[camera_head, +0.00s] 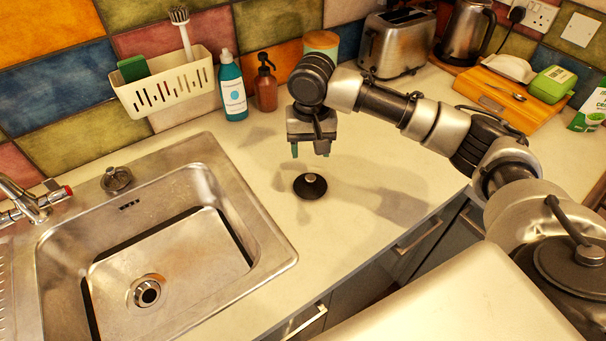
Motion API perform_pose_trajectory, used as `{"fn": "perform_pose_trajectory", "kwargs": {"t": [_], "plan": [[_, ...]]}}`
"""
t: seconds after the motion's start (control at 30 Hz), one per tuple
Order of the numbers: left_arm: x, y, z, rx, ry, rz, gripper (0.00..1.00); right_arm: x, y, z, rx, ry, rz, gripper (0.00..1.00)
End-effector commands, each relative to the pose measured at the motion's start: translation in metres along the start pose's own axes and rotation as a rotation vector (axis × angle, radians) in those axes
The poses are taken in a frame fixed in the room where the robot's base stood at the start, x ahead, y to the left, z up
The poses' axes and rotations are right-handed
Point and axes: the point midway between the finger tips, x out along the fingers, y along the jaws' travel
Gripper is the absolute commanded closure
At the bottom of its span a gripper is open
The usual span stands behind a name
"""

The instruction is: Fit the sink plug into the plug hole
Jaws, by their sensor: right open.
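The sink plug (310,187), a black disc with a small pale knob on top, lies on the worktop to the right of the sink. My right gripper (309,151) is open and empty, pointing down above the plug and apart from it. The plug hole (147,292), a round metal drain with a dark centre, is in the floor of the steel sink (270,262); nothing covers it. My left gripper is not in view.
A round metal piece (116,180) sits on the sink's back rim near the tap (28,202). A blue bottle (232,90), a brown bottle (265,85) and a toaster (398,45) stand along the tiled wall. The worktop around the plug is clear.

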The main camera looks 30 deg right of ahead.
Motion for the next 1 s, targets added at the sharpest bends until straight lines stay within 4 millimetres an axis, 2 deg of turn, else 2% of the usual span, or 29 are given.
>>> {"fn": "perform_pose_trajectory", "kwargs": {"t": [0.2,0.37,0.47,0.73,1.0], "plan": [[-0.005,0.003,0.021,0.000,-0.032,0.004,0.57,0.035,0.000,0.001,0.001,-0.003,0.002,0.44],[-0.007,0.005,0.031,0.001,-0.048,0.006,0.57,0.047,0.000,0.000,0.000,-0.001,0.002,0.44],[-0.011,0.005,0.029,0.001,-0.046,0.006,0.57,0.056,0.000,0.000,0.000,-0.002,0.002,0.44],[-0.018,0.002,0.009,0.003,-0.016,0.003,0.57,0.094,-0.001,0.000,-0.002,-0.001,0.001,0.44],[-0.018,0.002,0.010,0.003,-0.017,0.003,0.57,0.099,-0.001,0.000,-0.002,0.001,0.000,0.44]]}}
